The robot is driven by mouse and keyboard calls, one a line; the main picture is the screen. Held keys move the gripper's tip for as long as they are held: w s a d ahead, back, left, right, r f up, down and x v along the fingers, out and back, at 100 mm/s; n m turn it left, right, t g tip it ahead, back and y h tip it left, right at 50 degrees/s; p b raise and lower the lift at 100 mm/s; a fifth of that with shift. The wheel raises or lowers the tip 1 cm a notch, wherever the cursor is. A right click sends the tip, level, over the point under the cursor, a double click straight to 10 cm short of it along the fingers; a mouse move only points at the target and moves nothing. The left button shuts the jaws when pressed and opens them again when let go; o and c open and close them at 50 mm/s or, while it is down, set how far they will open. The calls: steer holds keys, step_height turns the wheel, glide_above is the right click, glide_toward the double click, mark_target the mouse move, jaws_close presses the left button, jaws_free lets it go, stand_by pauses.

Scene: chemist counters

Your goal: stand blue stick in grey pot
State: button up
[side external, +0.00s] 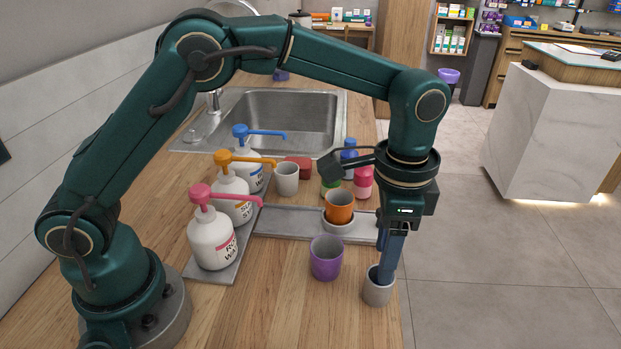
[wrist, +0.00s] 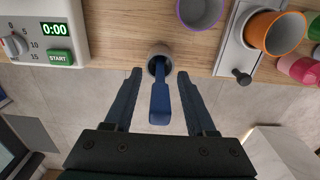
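The grey pot (side external: 377,291) stands upright on the wooden counter near its right edge; it also shows in the wrist view (wrist: 151,56). The blue stick (wrist: 160,103) has its lower end inside the pot, and its broader end points toward my wrist. My gripper (wrist: 160,76) is above the pot with one dark blue finger on each side of the stick. A gap shows between the stick and each finger, so the gripper is open. In the side view my gripper (side external: 388,258) hides much of the stick.
A purple cup (side external: 326,258) stands left of the pot. Behind it, an orange cup (side external: 339,206) sits on a grey tray (side external: 283,222). Several pump bottles (side external: 212,240) stand further left. A timer box (wrist: 46,37) shows in the wrist view. The counter edge drops to the floor beside the pot.

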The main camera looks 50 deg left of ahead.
step_height(320, 180, up, 4)
steer(key=shift+f, duration=0.1)
steer(key=shift+r, duration=0.65)
stand_by(0.5)
